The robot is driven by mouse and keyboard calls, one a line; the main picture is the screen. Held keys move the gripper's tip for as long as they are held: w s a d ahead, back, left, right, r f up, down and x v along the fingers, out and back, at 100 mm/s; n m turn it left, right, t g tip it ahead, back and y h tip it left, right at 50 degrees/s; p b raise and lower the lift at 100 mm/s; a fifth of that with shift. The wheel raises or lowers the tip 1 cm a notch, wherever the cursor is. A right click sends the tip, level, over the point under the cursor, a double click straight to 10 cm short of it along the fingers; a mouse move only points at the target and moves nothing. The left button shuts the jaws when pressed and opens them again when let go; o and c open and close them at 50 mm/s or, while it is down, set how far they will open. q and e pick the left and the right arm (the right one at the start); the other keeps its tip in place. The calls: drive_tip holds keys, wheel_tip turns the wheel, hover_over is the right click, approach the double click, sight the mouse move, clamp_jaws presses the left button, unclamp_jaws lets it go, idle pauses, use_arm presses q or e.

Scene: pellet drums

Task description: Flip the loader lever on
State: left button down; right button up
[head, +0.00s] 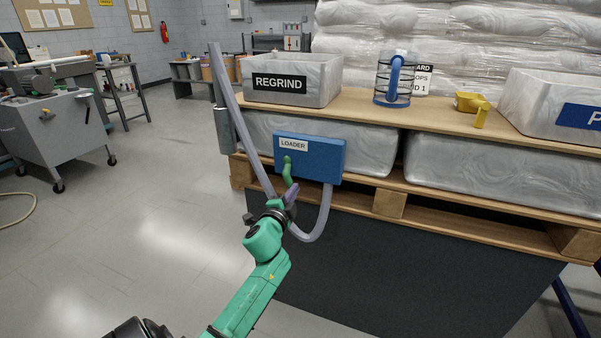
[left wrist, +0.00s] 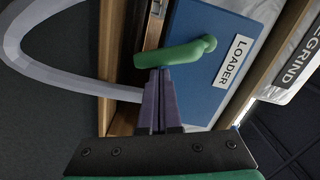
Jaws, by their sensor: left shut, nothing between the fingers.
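The blue loader box (head: 325,157), labelled LOADER, is fixed at the front of the pallet structure. Its green lever (head: 288,170) hangs downward on the left part of the box's face. My left gripper (head: 291,193) is shut and empty, with its fingertips at the lever's lower end. In the left wrist view the fingertips (left wrist: 158,72) meet or nearly meet the free end of the green lever (left wrist: 175,54); I cannot tell whether they touch. My right gripper is not in view.
A grey hose (head: 323,215) loops below the box, and a slanted grey tube (head: 235,110) passes left of it. A REGRIND bin (head: 291,80), a blue-handled wire-banded jug (head: 393,80) and a yellow scoop (head: 472,102) stand on the wooden top.

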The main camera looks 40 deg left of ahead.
use_arm(q)
drive_tip(key=shift+s+a+f+m+b, duration=0.1)
drive_tip(key=shift+a+f+m+b, duration=0.2)
drive_tip(key=shift+m, duration=0.25)
drive_tip(key=shift+s+a+f+m+b, duration=0.15)
drive_tip(key=shift+a+m, duration=0.2)
drive_tip(key=shift+m, duration=0.2)
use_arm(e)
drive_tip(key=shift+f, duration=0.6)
use_arm(q)
drive_tip(key=shift+w, duration=0.1)
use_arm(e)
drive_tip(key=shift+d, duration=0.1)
